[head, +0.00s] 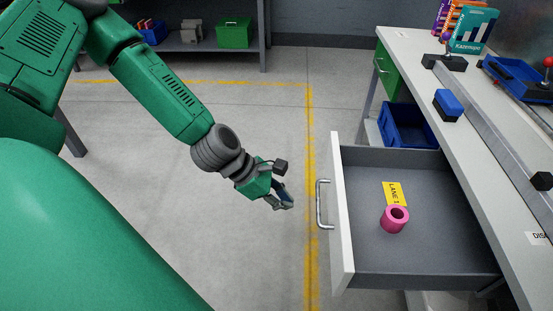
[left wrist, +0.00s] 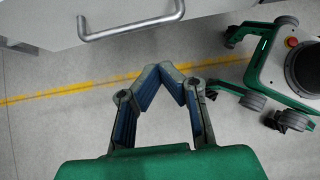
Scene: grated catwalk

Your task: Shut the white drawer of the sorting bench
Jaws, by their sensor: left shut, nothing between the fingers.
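The white drawer (head: 341,215) of the sorting bench (head: 450,130) stands pulled open. Its metal bar handle (head: 323,204) is on the white front. My right gripper is in neither view.
Under the bench, behind the drawer, is a blue bin (head: 408,127), near a green drawer (head: 387,70). A blue block (head: 448,104) and a blue tray (head: 520,80) are on the bench top. A shelf with a green box (head: 234,33) stands at the back. The floor left of the drawer is clear.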

